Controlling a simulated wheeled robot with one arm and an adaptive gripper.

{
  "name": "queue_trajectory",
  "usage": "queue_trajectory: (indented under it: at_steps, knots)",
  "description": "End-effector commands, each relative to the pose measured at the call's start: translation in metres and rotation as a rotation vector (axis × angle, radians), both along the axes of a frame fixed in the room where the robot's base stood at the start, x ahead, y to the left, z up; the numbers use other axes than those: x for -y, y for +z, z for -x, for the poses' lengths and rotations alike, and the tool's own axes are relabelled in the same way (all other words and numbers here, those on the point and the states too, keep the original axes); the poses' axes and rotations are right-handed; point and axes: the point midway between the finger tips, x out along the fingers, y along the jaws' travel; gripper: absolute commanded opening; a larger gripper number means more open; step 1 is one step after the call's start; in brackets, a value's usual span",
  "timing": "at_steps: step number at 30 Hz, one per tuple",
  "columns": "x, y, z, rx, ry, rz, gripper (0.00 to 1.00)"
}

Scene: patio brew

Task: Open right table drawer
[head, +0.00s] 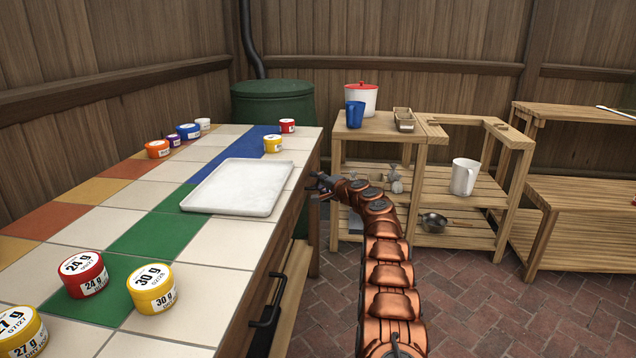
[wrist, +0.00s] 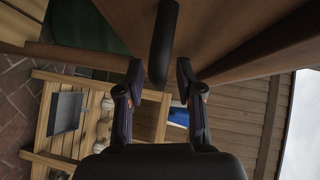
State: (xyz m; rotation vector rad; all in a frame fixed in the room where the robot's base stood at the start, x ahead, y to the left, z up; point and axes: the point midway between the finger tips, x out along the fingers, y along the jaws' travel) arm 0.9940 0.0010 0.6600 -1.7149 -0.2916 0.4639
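The tiled table (head: 232,238) has a wooden front on its right side. A near drawer there has a black bar handle (head: 266,316). My gripper (head: 316,186) is at the far part of this front, below the tabletop edge. In the wrist view my gripper (wrist: 160,68) is open, with a dark bar handle (wrist: 163,40) between its two fingers. Gaps show on both sides of the bar; I cannot tell how deep it sits between the fingers. A brown wooden panel (wrist: 240,45) lies beyond it. The far drawer's face and handle are not clear in the head view.
A white tray (head: 238,188) and several colored tins, such as a yellow one (head: 152,290), stand on the tabletop. A wooden shelf unit (head: 374,130) with a blue mug (head: 355,114) stands beyond my arm. Brick floor (head: 490,305) is clear at right.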

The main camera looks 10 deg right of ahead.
Motion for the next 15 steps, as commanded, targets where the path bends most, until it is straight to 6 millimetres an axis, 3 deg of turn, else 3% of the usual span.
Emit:
queue_trajectory:
  at_steps: [4,13,15]
  knots:
    - [0.0001,0.0000,0.0000,0.000,0.000,0.000,0.34]
    - [0.0002,-0.0001,0.0000,0.000,0.000,0.000,0.03]
    - [0.0000,-0.0001,0.0000,0.000,0.000,0.000,0.00]
